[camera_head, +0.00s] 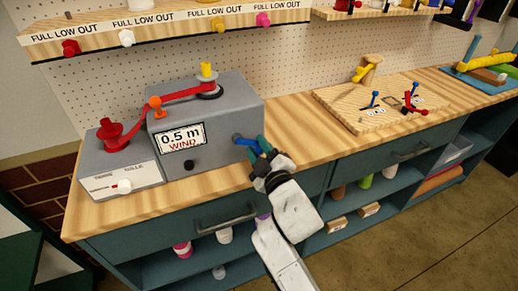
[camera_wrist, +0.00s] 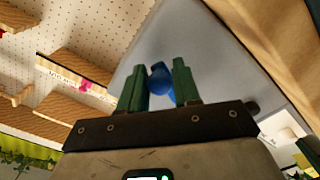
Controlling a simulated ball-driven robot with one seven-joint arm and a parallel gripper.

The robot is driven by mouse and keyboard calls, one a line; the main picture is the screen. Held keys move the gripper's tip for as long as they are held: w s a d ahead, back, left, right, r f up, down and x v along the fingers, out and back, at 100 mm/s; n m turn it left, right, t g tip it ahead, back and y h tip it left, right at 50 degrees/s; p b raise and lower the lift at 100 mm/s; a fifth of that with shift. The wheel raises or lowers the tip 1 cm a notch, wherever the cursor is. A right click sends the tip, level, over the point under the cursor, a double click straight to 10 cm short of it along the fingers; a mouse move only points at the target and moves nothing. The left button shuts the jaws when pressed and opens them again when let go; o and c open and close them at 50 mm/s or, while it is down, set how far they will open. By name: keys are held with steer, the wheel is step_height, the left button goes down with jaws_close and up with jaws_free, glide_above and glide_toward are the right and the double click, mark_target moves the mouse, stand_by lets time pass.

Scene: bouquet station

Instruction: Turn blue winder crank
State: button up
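The grey winder box (camera_head: 215,118) stands on the wooden bench, with a display reading "0.5 m WIND". Its blue winder crank (camera_head: 243,139) sticks out of the front face at the right, and its knob also shows in the wrist view (camera_wrist: 160,79). My gripper (camera_head: 256,150) is at the crank from the front right. The crank's lower part is hidden by the fingers in the head view.
A red spool (camera_head: 112,133) and a red arm are at the box's left, above a grey panel with a white slider (camera_head: 121,186). A wooden board (camera_head: 375,108) with blue and red pegs lies to the right. Bare bench top (camera_head: 310,145) lies between the box and the board.

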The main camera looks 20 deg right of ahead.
jaws_close()
steer(key=shift+f+b, duration=0.15)
steer(key=shift+b, duration=0.3)
steer(key=shift+a+f+m+b, duration=0.15)
steer(key=shift+f+m+b, duration=0.1)
steer(key=shift+m+b, duration=0.5)
steer(key=m+b, duration=0.1)
steer(key=f+m+b, duration=0.1)
steer(key=b, duration=0.1)
steer(key=shift+a+m, duration=0.25)
steer(key=shift+a, duration=0.05)
steer(key=m+b, duration=0.1)
steer(key=a+m+b, duration=0.1)
steer(key=m+b, duration=0.1)
steer(key=f+m+b, duration=0.1)
steer(key=shift+a+m+b, duration=0.25)
steer(key=shift+m+b, duration=0.05)
steer(key=shift+b, duration=0.05)
steer(key=m+b, duration=0.1)
steer(key=a+m+b, duration=0.1)
steer(key=m+b, duration=0.1)
steer(key=a+m+b, duration=0.1)
steer(key=m, duration=0.1)
steer(key=shift+b, duration=0.3)
steer(key=shift+a+r+m+b, duration=0.15)
steer(key=shift+a+m+b, duration=0.2)
steer(key=shift+m+b, duration=0.55)
steer(key=shift+a+r+m+b, duration=0.15)
steer(key=shift+a+m+b, duration=0.2)
steer(key=shift+m, duration=0.95)
